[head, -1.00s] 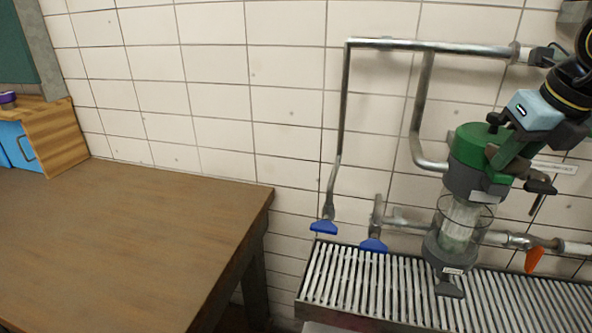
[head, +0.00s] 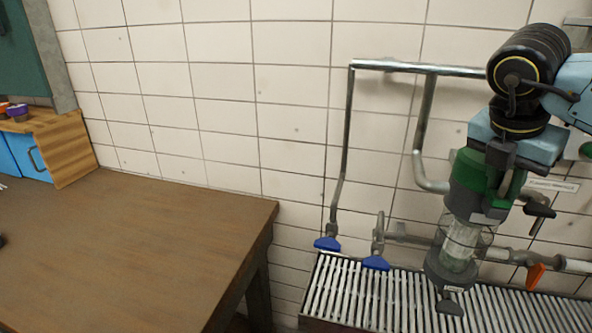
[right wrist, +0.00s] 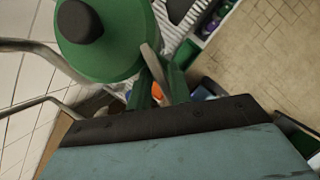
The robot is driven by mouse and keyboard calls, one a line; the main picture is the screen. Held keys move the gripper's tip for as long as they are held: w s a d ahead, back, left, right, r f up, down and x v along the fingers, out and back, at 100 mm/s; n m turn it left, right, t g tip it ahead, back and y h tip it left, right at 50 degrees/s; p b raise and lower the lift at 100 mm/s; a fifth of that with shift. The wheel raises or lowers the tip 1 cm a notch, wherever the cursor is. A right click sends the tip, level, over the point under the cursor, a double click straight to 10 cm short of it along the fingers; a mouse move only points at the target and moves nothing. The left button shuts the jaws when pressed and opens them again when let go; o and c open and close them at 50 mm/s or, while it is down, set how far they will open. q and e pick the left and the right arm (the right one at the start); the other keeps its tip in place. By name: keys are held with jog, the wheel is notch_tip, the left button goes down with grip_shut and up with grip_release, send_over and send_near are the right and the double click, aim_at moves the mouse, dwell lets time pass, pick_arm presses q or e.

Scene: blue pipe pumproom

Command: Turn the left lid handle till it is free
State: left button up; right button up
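The filter housing with a green lid (head: 466,171) and a clear bowl (head: 460,240) stands upright at the right in the head view. In the right wrist view the green lid (right wrist: 105,40) with its black knob (right wrist: 78,22) is at the upper left. A grey lid handle (right wrist: 152,62) sticks out from its edge. My right gripper (head: 508,190) is at the lid's right side. In the wrist view its green fingers (right wrist: 160,88) stand apart on either side of the handle, with a gap showing. Whether one finger touches it is unclear. My left gripper is not in view.
Metal pipes (head: 425,70) run along the tiled wall beside the housing. Two blue valve handles (head: 376,263) and an orange one (head: 535,276) sit low. A slatted drain grate (head: 350,290) lies below. A brown table (head: 130,240) at the left is mostly bare.

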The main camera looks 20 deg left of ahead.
jog(key=m+p, duration=0.1)
jog(key=m+g+p, duration=0.1)
jog(key=m+p, duration=0.1)
jog(key=m+h+p, duration=0.1)
jog(key=shift+w+a+r+m+g, duration=0.2)
jog(key=shift+r+m+g, duration=0.1)
jog(key=shift+m, duration=0.1)
jog(key=shift+a+r, duration=0.2)
jog(key=shift+r, duration=0.1)
jog(key=v, duration=1.2)
jog(key=s+a+f+n+g+y, duration=0.25)
jog(key=a+f+n+y, duration=0.3)
jog(key=a+f, duration=0.55)
jog(key=s+a+n+g+y, duration=0.3)
jog(key=s+a+y, duration=0.6)
jog(key=a, duration=0.4)
jog(key=shift+s+a+f, duration=0.2)
jog(key=shift+s+a, duration=0.05)
jog(key=shift+a, duration=0.15)
